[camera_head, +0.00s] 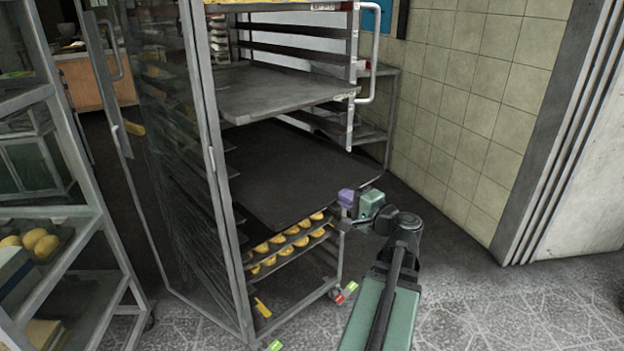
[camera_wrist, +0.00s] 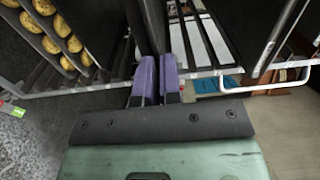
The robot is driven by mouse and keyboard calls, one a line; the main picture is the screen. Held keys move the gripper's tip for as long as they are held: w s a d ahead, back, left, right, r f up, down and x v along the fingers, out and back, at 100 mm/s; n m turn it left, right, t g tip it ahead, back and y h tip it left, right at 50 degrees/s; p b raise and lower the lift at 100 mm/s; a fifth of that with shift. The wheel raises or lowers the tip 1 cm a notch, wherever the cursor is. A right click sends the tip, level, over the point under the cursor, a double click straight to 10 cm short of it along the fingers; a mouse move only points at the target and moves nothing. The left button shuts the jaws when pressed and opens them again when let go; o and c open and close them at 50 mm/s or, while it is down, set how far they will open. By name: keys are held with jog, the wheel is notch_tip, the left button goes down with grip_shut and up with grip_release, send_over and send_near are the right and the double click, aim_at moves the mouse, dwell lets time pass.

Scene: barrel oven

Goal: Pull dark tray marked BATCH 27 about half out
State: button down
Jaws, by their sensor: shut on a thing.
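The dark flat tray (camera_head: 290,170) sits on a middle level of the rack, below a grey tray. It sticks out past the rack's front and hides part of the right front post. No BATCH 27 marking is readable in either view. My gripper (camera_head: 347,198), with purple fingers, is at the tray's front edge, toward its right end. In the wrist view my gripper (camera_wrist: 158,82) is shut on this edge; the tray shows edge-on as a dark strip (camera_wrist: 153,28) running away from between the fingers.
A grey tray (camera_head: 270,90) is above the dark one, and a tray of yellow loaves (camera_head: 290,246) is below. The rack's glass door (camera_head: 165,140) stands at the left. A white handle (camera_head: 374,60) is at the right post. A tiled wall (camera_head: 465,100) bounds the right; floor in front is clear.

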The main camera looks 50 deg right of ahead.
jog(key=s+a, duration=0.1)
jog(key=s, duration=0.5)
jog(key=shift+s, duration=0.4)
jog(key=c, duration=1.2)
grip_release()
jog(key=shift+a, duration=0.1)
jog(key=shift+c, duration=0.2)
